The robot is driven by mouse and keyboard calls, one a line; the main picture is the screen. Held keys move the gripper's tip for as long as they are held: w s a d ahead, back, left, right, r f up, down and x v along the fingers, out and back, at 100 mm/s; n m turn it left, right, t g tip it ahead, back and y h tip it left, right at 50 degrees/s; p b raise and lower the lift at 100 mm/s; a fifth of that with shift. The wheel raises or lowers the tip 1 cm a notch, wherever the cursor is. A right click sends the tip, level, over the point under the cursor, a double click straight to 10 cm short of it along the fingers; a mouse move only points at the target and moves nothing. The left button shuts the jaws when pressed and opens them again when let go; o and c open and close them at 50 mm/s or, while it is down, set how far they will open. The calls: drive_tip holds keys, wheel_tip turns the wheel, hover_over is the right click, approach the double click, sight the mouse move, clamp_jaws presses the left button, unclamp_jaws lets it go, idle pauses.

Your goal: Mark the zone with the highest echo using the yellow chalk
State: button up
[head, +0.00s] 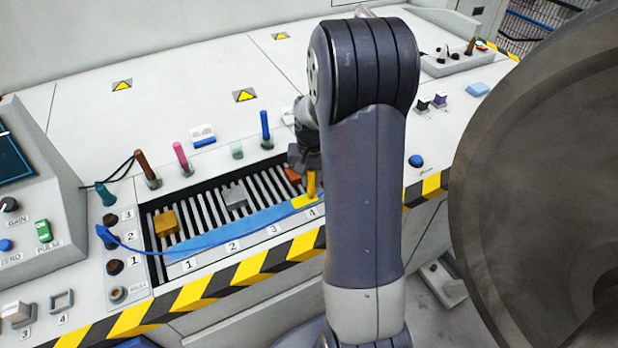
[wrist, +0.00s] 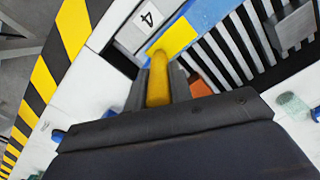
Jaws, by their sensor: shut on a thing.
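My gripper (head: 306,160) is shut on the yellow chalk (head: 311,184), which points down at the right end of the blue strip (head: 228,233). The strip lies along the front of a slatted bed, beside labels 1 to 4. In the wrist view the chalk (wrist: 158,82) sits between the fingers. A yellow patch (wrist: 175,38) covers the strip beside label 4 (wrist: 146,19). The chalk's tip is at the patch's edge; I cannot tell whether it touches. Brown (head: 146,166), pink (head: 182,156) and blue (head: 265,126) chalks stand in holders behind the bed.
Gold (head: 165,221), grey (head: 235,195) and orange (head: 292,175) blocks lie on the slats. A blue cable (head: 122,243) runs from the strip to numbered sockets at left. A console (head: 28,205) stands far left. A large dark wheel (head: 545,190) fills the right side.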

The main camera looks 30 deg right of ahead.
drive_tip(key=shift+d, duration=0.25)
drive_tip(key=shift+a, duration=0.2)
drive_tip(key=shift+a, duration=0.4)
drive_tip(key=shift+a, duration=0.1)
drive_tip(key=shift+a, duration=0.4)
drive_tip(key=shift+a, duration=0.1)
drive_tip(key=shift+a, duration=0.4)
